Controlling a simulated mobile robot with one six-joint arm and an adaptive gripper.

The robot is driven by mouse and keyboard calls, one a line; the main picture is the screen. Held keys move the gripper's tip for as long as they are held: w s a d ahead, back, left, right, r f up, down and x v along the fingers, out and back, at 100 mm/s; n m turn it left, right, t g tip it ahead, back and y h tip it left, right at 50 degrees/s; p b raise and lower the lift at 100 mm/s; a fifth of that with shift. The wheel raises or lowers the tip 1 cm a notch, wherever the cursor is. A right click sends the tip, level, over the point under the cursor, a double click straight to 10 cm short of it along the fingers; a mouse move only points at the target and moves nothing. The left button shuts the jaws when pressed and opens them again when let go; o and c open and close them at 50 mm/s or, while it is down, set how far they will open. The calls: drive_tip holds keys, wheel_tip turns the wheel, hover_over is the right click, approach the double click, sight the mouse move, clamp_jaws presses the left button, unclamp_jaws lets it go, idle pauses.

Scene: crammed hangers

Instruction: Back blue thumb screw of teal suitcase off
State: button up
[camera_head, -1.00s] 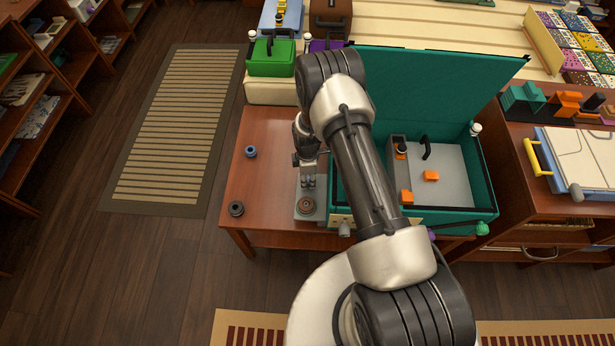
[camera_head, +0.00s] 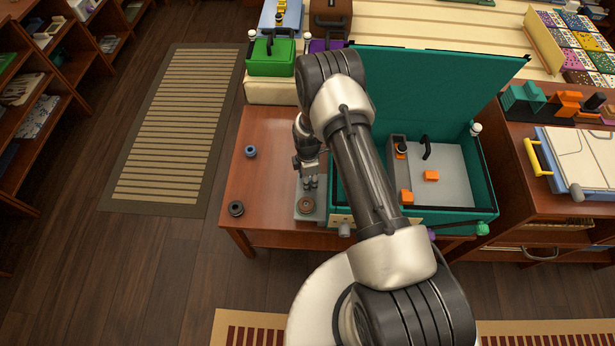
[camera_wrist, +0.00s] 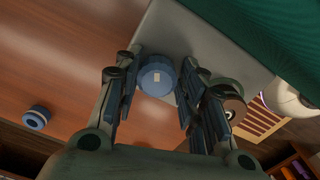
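The teal suitcase (camera_head: 455,212) stands with its lid up on the wooden table. A grey plate (camera_head: 312,217) lies along its left side. My gripper (camera_head: 311,184) points down over this plate. In the wrist view, a blue thumb screw (camera_wrist: 157,76) on the plate sits between the two fingers of my gripper (camera_wrist: 158,88). The fingers are apart, with small gaps seeming to show beside the screw. In the head view my gripper hides this screw. A round brownish knob (camera_head: 306,205) is nearer the front of the plate; it also shows partly behind a finger in the wrist view (camera_wrist: 233,104).
A loose blue thumb screw (camera_head: 250,151) and a dark ring-shaped piece (camera_head: 236,208) lie on the table (camera_head: 265,187) to the left, with bare wood around them. A green case (camera_head: 271,58) stands behind. The raised teal lid (camera_head: 440,95) is close to my arm's right.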

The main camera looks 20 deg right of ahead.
drive_tip(key=shift+o, duration=1.4)
drive_tip(key=shift+r, duration=0.1)
drive_tip(key=shift+w, duration=0.1)
drive_tip(key=shift+w+r, duration=0.1)
drive_tip(key=shift+r, duration=0.2)
wheel_tip(320, 180, up, 11)
drive_tip(key=shift+r, duration=0.2)
